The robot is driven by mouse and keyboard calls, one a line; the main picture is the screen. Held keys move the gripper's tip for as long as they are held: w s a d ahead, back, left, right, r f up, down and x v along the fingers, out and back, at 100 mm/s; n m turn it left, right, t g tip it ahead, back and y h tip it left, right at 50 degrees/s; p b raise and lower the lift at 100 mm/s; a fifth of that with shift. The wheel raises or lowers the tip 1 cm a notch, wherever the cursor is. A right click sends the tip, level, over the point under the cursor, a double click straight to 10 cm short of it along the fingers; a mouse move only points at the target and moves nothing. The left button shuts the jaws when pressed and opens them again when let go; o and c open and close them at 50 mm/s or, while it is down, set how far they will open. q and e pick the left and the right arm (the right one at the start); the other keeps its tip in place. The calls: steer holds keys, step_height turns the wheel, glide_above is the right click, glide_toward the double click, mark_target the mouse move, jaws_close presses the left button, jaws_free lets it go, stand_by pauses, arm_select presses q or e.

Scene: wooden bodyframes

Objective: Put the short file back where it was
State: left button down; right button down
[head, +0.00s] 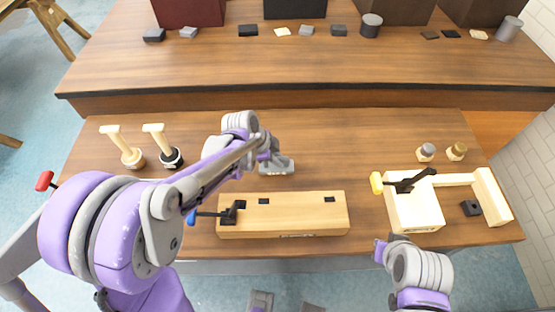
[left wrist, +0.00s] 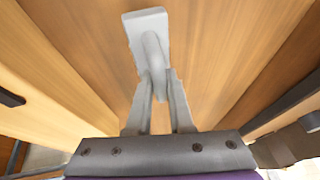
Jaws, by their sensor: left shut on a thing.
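My left gripper (head: 268,152) is over the middle of the near bench, behind the long wooden block. It is shut on a pale grey piece (head: 280,167). In the left wrist view the piece (left wrist: 148,40) has a flat, rounded plate beyond the fingertips and a round stem between the fingers (left wrist: 156,85). The plate is close to the wood; I cannot tell whether it touches. I cannot tell whether this piece is the short file, and no other file is clearly recognisable.
A long wooden block (head: 285,212) bears a black clamp with a blue handle (head: 190,217). A pale wooden frame (head: 415,213) with a yellow handle (head: 376,183) is at right. Pale-handled tools (head: 130,155) stand at left. Two small cylinders (head: 426,152) (head: 457,151) stand back right.

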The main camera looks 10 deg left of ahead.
arm_select(q)
steer(key=shift+f, duration=0.25)
steer(key=shift+f, duration=0.15)
steer(key=c, duration=0.8)
jaws_free()
steer(key=shift+s+a+r, duration=0.1)
steer(key=shift+r, duration=0.35)
steer(key=p+v, duration=0.1)
steer(key=v, duration=1)
steer(key=shift+r, duration=0.2)
steer(key=shift+s+a, duration=0.1)
